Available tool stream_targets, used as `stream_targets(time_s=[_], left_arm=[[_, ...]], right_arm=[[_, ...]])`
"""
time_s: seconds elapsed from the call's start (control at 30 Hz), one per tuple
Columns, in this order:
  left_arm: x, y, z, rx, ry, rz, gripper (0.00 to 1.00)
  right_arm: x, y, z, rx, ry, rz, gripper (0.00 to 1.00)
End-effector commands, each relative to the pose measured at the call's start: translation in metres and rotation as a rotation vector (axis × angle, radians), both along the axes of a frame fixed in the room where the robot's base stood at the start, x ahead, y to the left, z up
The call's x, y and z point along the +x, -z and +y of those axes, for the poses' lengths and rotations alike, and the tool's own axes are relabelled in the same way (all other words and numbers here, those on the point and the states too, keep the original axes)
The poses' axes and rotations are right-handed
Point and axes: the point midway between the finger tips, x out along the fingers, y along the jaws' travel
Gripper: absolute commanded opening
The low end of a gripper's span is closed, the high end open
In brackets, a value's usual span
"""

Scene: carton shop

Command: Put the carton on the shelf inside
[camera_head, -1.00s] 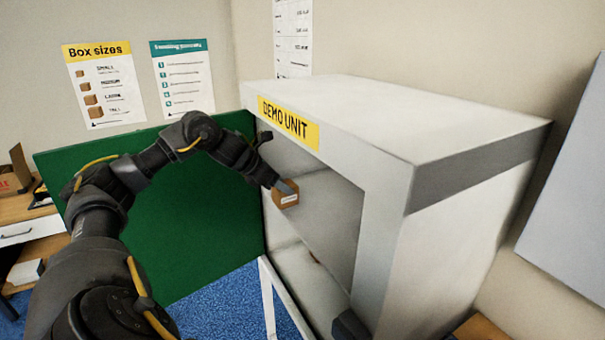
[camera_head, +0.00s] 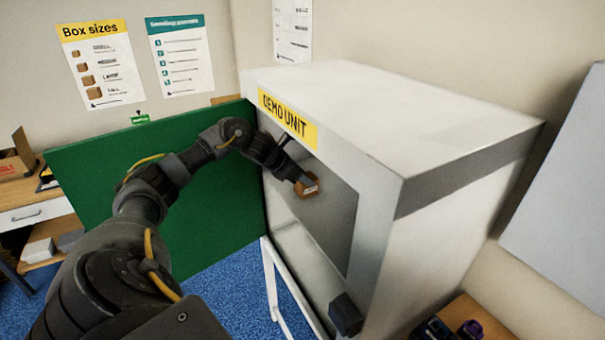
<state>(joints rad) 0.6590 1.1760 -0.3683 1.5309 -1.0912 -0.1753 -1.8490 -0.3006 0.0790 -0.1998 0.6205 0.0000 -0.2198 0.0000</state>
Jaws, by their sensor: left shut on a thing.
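A small brown carton (camera_head: 309,188) with a pale label is held by my left gripper (camera_head: 298,180), which is shut on it. The carton is at the open front of the white cabinet (camera_head: 400,110) marked "DEMO UNIT", over its interior. A shelf inside is hard to make out, and I cannot tell whether the carton touches anything. The green door (camera_head: 100,190) stands wide open to the left. My right gripper is not in view.
A dark block (camera_head: 346,315) sits at the cabinet's lower front corner. A desk (camera_head: 35,213) with boxes stands at the left. Dark items (camera_head: 470,328) lie on a wooden surface at the lower right. A grey panel (camera_head: 565,180) is at the right.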

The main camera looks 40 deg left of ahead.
Motion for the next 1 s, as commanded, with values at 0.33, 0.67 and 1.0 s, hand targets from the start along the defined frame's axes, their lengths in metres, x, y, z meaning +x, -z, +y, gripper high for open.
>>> stream_targets(time_s=[0.33, 0.67, 1.0], left_arm=[[0.000, 0.004, 0.000, 0.000, -0.001, -0.001, 0.51], [0.000, 0.002, 0.000, 0.000, 0.000, -0.001, 0.71], [-0.014, -0.012, 0.006, 0.006, 0.000, -0.005, 0.71]], right_arm=[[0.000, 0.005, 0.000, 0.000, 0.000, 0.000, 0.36], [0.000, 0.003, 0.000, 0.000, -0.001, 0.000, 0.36], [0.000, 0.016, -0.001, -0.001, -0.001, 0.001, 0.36]])
